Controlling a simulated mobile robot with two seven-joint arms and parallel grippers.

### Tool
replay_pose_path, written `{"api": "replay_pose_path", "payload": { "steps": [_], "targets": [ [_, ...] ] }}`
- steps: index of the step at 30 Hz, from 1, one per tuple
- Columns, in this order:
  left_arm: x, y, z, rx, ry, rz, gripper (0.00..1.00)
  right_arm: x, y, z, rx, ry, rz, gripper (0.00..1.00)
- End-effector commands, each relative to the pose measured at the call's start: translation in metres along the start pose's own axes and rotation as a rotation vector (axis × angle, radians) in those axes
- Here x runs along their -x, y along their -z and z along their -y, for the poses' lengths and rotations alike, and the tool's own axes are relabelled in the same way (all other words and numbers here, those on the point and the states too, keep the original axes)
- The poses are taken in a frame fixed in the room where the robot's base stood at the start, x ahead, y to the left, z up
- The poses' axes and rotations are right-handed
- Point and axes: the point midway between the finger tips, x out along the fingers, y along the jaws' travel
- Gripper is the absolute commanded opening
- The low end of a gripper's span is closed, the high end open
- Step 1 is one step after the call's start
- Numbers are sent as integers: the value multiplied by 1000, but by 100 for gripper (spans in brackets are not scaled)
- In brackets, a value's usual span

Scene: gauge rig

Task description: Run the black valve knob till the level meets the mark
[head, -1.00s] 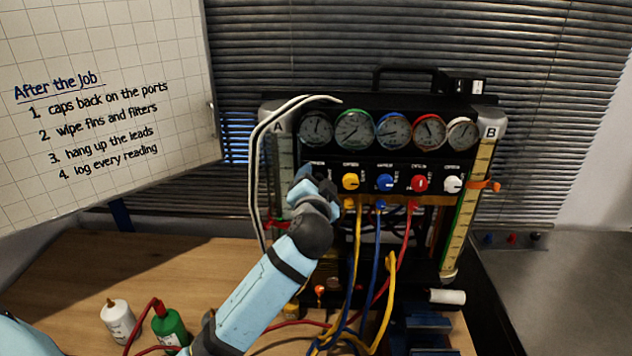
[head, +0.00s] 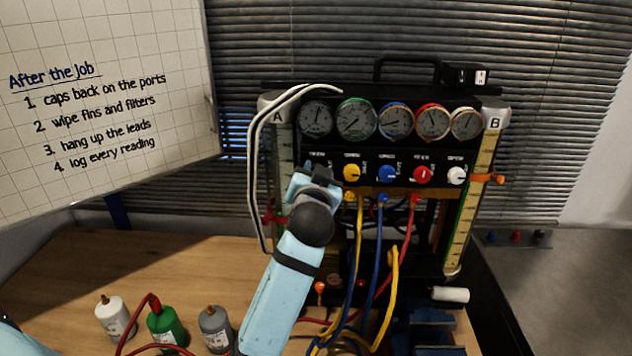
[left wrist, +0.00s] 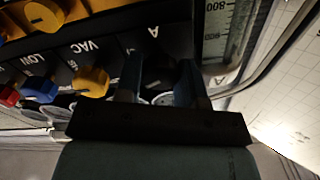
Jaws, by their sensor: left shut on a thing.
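The gauge rig (head: 400,92) stands against the blinds, with a row of dials above a row of knobs. My left gripper (head: 316,178) is at the left end of the knob row, shut on the black valve knob. The gripper and wrist hide that knob in the head view. In the left wrist view the fingers (left wrist: 160,78) are on either side of a dark area below the letter A, where the knob barely shows. Sight tube A (head: 284,160) has a pale scale, and a red clip (head: 270,218) sits beside it. Its liquid level cannot be made out. My right gripper is not in view.
Yellow (head: 352,173), blue (head: 388,174), red (head: 422,175) and white (head: 456,175) knobs sit right of the gripper. Tube B (head: 482,170) has an orange clip (head: 488,178). Hoses hang below. White (head: 113,318), green (head: 166,326) and grey (head: 214,328) bottles stand on the bench.

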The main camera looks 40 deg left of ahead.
Motion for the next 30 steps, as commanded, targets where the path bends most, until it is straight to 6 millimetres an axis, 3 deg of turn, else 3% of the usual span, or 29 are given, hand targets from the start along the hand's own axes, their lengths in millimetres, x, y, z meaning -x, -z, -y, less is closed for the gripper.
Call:
{"api": "replay_pose_path", "payload": {
  "steps": [12,13,16,30],
  "targets": [
    [0,1,0,46,0,-2,12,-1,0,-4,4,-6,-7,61],
    [0,1,0,46,0,-2,38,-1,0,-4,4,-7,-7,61],
    [0,1,0,46,0,-1,61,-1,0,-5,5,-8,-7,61],
    [-2,1,0,45,-1,-1,61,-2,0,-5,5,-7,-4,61]
  ]
}}
